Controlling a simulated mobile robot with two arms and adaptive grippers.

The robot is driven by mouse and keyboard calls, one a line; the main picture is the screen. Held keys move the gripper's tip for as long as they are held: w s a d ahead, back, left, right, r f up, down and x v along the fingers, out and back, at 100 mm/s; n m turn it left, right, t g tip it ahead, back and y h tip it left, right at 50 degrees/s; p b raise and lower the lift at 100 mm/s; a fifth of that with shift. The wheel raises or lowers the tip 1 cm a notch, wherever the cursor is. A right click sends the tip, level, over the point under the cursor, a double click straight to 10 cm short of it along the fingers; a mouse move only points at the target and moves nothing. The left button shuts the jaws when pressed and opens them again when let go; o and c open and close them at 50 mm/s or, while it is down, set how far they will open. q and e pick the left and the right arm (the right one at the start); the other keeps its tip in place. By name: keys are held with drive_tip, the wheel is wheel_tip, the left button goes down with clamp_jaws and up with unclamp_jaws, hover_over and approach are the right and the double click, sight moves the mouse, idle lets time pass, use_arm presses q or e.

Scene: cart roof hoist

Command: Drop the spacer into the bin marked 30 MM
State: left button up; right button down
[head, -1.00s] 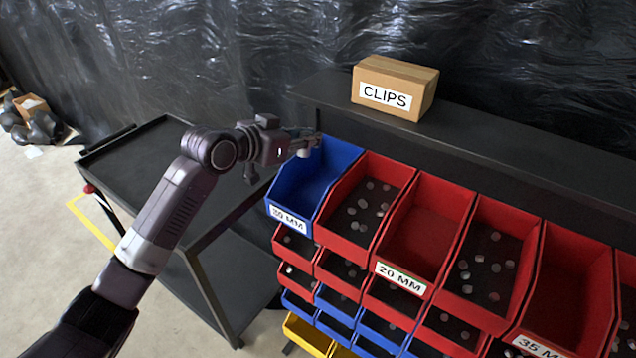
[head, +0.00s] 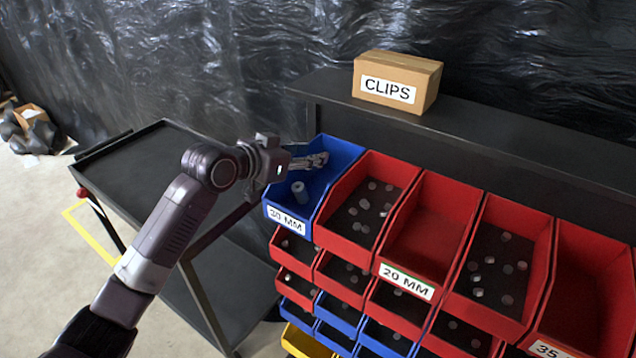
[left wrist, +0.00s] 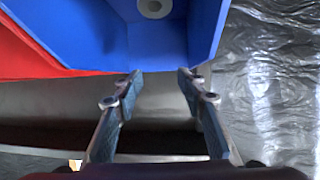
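The spacer (head: 299,191) is a small light-grey cylinder inside the blue bin (head: 288,221), whose front label reads 30 MM. In the left wrist view the spacer (left wrist: 154,7) shows its round end with a hole, against the blue bin (left wrist: 100,40). My left gripper (head: 322,160) is over the blue bin, apart from the spacer. In the left wrist view the two fingers of my left gripper (left wrist: 160,82) stand apart with nothing between them. My right gripper is in neither view.
Red bins stand to the right, one labelled 20 MM (head: 406,281), some holding small grey discs. More bins are below. A CLIPS carton (head: 398,82) sits on the dark shelf (head: 480,125) behind. A black cart (head: 130,165) stands at left.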

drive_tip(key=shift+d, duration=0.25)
use_arm(q)
drive_tip(key=v, duration=1.2)
drive_tip(key=shift+d, duration=0.1)
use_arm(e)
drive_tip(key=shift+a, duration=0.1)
